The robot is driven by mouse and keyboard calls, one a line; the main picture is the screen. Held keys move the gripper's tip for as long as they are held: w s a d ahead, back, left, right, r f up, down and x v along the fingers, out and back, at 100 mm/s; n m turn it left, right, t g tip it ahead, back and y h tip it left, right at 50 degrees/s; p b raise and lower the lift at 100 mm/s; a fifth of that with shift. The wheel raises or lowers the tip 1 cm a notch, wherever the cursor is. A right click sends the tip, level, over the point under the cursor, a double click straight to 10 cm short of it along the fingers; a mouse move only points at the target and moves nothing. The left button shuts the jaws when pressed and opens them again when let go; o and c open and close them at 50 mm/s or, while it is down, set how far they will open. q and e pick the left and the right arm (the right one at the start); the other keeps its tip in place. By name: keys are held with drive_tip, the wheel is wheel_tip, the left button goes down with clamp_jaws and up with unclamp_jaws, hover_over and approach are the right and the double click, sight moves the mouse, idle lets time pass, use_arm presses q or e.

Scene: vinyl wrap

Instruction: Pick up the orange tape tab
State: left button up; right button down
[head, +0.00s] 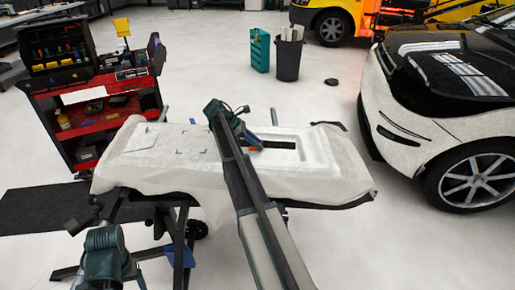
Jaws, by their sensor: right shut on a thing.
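The orange tape tab (252,148) shows as a small orange-red spot at the left end of the dark slot in the white-wrapped panel. My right gripper (254,145) reaches down to it, shut on it, and hides most of it. Whether the tab is clear of the panel cannot be told. The white-wrapped panel (330,180) lies across a dark stand. My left gripper (84,222) is low at the left, off the panel's front left corner; its fingers are too small and dark to read.
A red tool cart (88,122) stands behind the panel's left end. A white and black car (440,130) stands at the right. Blue marks (203,153) lie on the panel. Open floor lies behind it.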

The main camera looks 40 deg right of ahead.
drive_tip(key=shift+r+p, duration=0.5)
drive_tip(key=shift+p, duration=0.05)
wheel_tip(320, 180, up, 3)
drive_tip(key=p, duration=0.3)
drive_tip(key=shift+r, duration=0.1)
drive_tip(key=s+a+p, duration=0.1)
drive_tip(key=s+a, duration=0.9)
drive_tip(key=a, duration=0.2)
drive_tip(key=shift+a+r, duration=0.3)
drive_tip(key=shift+r, duration=0.1)
